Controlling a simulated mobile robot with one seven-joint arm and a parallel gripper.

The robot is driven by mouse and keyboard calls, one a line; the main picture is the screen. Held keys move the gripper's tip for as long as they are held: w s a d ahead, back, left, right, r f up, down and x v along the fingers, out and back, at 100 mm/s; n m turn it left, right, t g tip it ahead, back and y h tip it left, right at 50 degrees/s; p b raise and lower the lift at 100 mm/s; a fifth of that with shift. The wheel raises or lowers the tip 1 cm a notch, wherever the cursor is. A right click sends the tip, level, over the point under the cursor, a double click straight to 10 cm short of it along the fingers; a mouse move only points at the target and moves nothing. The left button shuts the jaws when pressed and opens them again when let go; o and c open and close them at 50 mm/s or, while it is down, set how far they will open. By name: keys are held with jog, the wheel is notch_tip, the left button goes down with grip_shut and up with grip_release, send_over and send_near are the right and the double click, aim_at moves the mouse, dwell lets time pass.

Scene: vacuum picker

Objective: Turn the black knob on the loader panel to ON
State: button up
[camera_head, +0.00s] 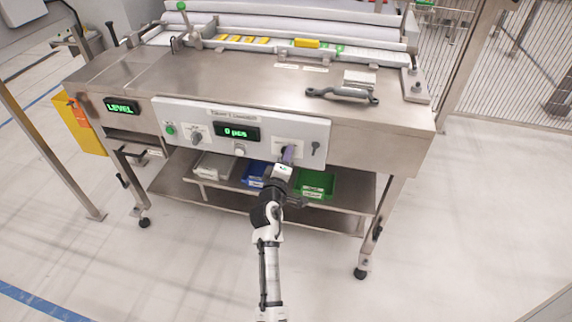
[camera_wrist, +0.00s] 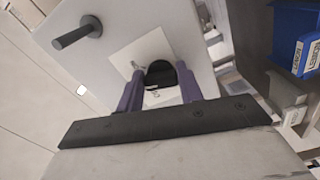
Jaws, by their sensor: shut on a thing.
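The loader panel (camera_head: 262,115) is a pale board on the front of a steel machine. In the wrist view, the black knob (camera_wrist: 160,73) sits on a white label plate (camera_wrist: 132,52) on that panel. The two purple fingers of my gripper (camera_wrist: 159,88) are on either side of the knob and shut on it. In the head view, my gripper (camera_head: 288,153) reaches the right part of the panel and mostly hides the knob. The marks on the plate are too small to read, so I cannot tell the knob's setting.
A grey lever (camera_head: 316,147) sticks out of the panel beside the knob and also shows in the wrist view (camera_wrist: 77,32). A blue bin (camera_head: 254,175) and a green bin (camera_head: 315,184) stand on the shelf below.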

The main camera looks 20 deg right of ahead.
jog(key=shift+f+m+b, duration=0.15)
jog(key=shift+m+b, duration=1.05)
jog(key=shift+m, duration=0.25)
jog(key=shift+f+m+b, duration=0.1)
jog(key=shift+m+b, duration=1.05)
jog(key=shift+m, duration=0.3)
jog(key=o, duration=1)
jog(key=shift+r, duration=0.1)
jog(key=shift+a, duration=0.1)
jog(key=b+v, duration=0.2)
jog(key=v, duration=1.1)
jog(key=shift+s+a, duration=0.2)
jog(key=shift+s, duration=0.1)
